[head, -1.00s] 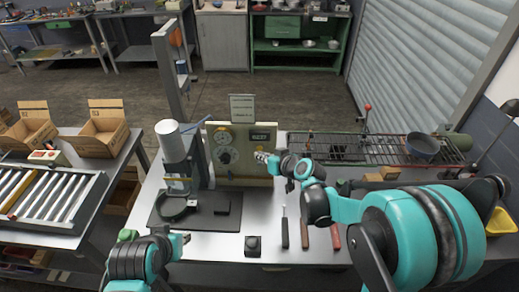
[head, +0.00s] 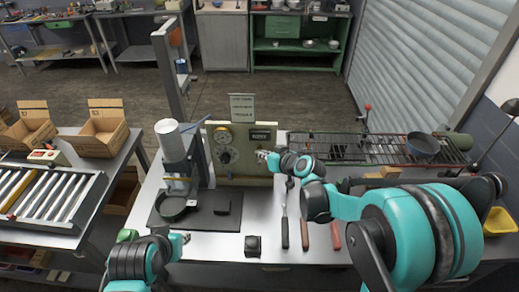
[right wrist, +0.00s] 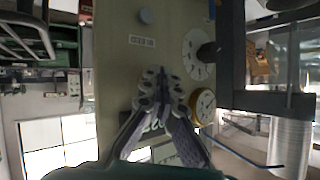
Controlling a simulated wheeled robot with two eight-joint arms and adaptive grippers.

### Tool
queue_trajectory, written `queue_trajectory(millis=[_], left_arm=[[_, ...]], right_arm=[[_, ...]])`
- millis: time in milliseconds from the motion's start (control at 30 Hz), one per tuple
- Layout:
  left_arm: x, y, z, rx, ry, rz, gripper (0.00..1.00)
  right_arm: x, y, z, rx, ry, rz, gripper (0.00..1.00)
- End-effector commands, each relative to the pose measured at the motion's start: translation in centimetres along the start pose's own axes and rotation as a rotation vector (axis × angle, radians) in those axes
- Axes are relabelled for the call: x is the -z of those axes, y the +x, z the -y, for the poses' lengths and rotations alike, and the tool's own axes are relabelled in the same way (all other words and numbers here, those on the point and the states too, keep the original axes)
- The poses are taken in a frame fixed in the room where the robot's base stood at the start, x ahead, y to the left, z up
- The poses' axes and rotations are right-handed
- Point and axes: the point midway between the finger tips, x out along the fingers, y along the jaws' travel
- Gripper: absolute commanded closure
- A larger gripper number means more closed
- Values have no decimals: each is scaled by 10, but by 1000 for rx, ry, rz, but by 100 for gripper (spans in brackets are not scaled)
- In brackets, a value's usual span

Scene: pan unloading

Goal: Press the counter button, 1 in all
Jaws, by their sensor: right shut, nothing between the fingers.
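The pale control panel (head: 246,176) stands upright at the back of the bench, with a gauge (head: 223,136), a dial (head: 226,155) and a counter window (head: 260,136). In the right wrist view the panel appears upside down. A round grey button (right wrist: 145,16) shows there beside a small label (right wrist: 142,40) too blurred to read surely. My right gripper (head: 262,155) is shut and empty in front of the panel's right part. Its fingertips (right wrist: 160,78) appear near the label, apart from the button; contact with the panel cannot be told. My left gripper (head: 184,238) is low at the bench front, its fingers unclear.
A press (head: 173,145) stands left of the panel, with a round black pan (head: 173,207) at its foot. Several hand tools and a small black block (head: 252,245) lie in front. A wire rack (head: 340,147) is at right, a roller conveyor (head: 45,200) at left.

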Motion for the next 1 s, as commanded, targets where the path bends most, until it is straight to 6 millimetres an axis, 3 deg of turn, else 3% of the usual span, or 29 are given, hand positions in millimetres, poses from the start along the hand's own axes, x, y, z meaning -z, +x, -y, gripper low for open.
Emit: queue_trajectory(millis=[1000], left_arm=[[-1, 1, 0, 0, 0, 0, 74]], right_arm=[[4, 6, -4, 0, 0, 0, 100]])
